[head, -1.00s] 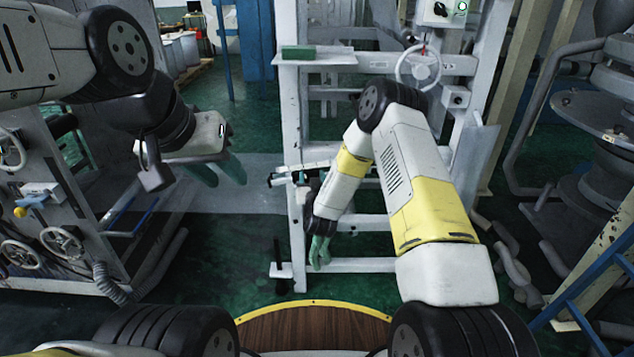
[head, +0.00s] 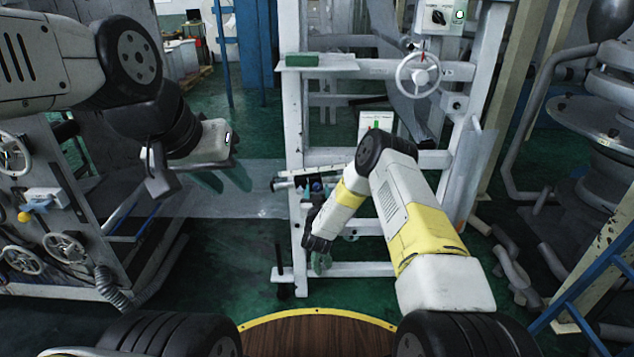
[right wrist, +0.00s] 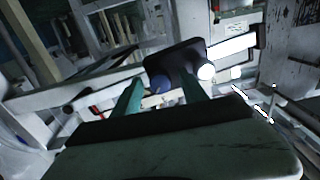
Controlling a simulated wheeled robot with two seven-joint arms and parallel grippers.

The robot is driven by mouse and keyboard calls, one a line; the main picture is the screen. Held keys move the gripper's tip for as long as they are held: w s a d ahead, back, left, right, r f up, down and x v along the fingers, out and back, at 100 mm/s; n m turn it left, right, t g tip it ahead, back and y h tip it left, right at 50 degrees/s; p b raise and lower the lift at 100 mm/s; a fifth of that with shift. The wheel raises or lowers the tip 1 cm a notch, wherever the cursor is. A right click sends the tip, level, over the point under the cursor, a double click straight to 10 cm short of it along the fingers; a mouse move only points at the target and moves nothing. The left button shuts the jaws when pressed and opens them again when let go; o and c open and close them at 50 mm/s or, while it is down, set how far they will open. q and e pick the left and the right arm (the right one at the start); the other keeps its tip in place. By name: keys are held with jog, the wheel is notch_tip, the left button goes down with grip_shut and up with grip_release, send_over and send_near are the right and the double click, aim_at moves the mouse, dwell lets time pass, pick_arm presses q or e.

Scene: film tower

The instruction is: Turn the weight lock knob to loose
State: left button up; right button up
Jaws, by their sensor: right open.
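A dark block with a round blue knob (head: 316,186) sits on a light horizontal bar on the white frame; I take this for the weight lock knob. In the right wrist view the blue knob (right wrist: 160,83) shows beyond and between my green fingertips, on the dark block (right wrist: 178,63). My right gripper (head: 321,263) hangs low in front of the frame, below the knob in the head view. In the right wrist view its fingers (right wrist: 162,92) are apart, with nothing held. My left gripper (head: 222,180) is at the left, fingers apart and empty, away from the frame.
The white frame (head: 294,130) carries a handwheel (head: 418,74), a switch box (head: 437,17) and a shelf with a green block (head: 301,60). A machine with handwheels (head: 64,247) stands at left, grey rollers (head: 590,125) at right.

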grip_shut()
jog(key=shift+n, duration=0.4)
jog(key=n, duration=1.2)
jog(key=shift+n, duration=0.4)
jog(key=n, duration=0.4)
jog(key=shift+d+n, duration=0.1)
jog(key=shift+n, duration=0.2)
